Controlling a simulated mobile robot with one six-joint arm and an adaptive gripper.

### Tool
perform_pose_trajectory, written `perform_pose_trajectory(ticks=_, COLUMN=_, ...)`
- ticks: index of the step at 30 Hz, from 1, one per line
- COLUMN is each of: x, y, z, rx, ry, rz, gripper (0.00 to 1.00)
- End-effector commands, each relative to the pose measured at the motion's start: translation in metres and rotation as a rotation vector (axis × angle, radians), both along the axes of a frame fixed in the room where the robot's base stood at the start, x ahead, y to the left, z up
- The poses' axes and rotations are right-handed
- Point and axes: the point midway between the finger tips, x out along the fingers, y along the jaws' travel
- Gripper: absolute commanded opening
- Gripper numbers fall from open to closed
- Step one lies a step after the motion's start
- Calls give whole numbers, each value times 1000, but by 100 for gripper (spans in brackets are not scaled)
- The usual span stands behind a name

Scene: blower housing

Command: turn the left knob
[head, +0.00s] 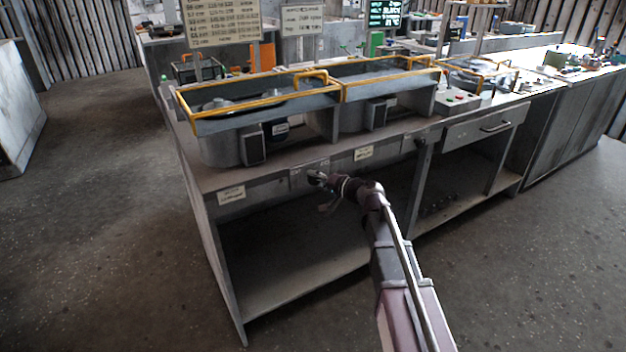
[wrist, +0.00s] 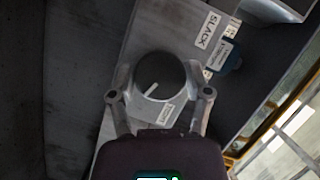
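In the wrist view a round dark knob (wrist: 160,78) with a white pointer line sits on a grey metal plate (wrist: 178,28). The pointer line slants toward the lower left. My gripper (wrist: 159,80) has one finger on each side of the knob, with the fingers spread apart. Whether the fingers touch the knob's sides cannot be told. In the head view my gripper (head: 318,178) is at the bench's front edge, below the left blower housing. The knob cannot be made out there. Which knob is the left one cannot be told from the wrist view alone.
A "SLACK" label (wrist: 208,30) and a small blue part (wrist: 230,58) lie right of the knob. The bench (head: 205,172) carries housings with yellow rails (head: 262,103). Its open shelf (head: 290,290) is below. Floor (head: 90,230) to the left is clear.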

Motion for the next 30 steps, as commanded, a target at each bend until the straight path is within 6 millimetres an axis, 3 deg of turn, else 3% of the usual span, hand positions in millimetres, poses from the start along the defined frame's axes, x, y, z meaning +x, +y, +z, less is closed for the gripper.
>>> perform_pose_trajectory(ticks=1, x=-1, y=0, z=0, rx=0, ry=0, rz=-1, gripper=84)
perform_pose_trajectory(ticks=2, x=-1, y=0, z=0, rx=0, ry=0, rz=-1, gripper=93)
perform_pose_trajectory(ticks=3, x=-1, y=0, z=0, rx=0, ry=-1, rz=-2, gripper=95)
perform_pose_trajectory(ticks=30, x=-3, y=1, z=0, rx=33, ry=-9, rz=7, gripper=95)
